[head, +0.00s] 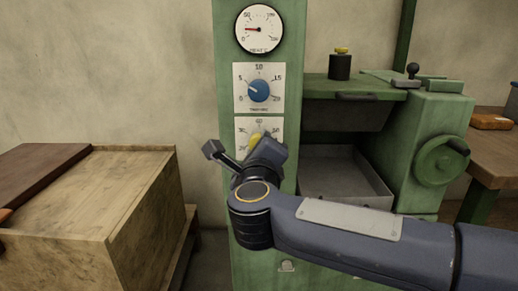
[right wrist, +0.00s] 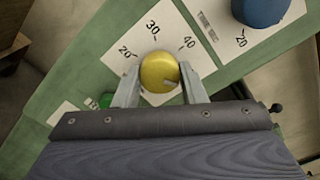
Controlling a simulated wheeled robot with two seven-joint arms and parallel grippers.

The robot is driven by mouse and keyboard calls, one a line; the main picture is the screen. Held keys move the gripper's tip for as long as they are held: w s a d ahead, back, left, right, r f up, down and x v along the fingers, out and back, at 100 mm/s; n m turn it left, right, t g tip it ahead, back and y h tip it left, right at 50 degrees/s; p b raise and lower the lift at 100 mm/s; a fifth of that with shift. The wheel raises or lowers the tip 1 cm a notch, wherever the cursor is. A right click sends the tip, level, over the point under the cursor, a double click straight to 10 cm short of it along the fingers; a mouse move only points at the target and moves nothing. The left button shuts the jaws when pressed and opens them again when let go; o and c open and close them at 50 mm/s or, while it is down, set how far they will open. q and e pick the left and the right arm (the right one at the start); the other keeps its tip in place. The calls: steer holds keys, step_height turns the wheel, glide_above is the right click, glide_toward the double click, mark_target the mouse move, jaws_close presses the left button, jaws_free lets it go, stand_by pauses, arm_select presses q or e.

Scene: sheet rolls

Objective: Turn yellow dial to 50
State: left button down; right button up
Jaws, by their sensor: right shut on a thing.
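The yellow dial (right wrist: 159,71) sits on a white scale plate on the green panel. My left gripper is not in view.
Above the yellow dial are a blue dial (head: 259,90), its pointer near 5, and a round gauge (head: 259,29) with a red needle. A green machine with a handwheel (head: 441,161) stands right. A wooden crate (head: 85,200) stands left.

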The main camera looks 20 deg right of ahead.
steer(key=shift+f, duration=0.1)
steer(key=o, duration=1)
steer(key=p+v, duration=0.2)
steer(key=v, duration=0.5)
steer(key=shift+s+a, duration=0.1)
steer(key=shift+s, duration=0.3)
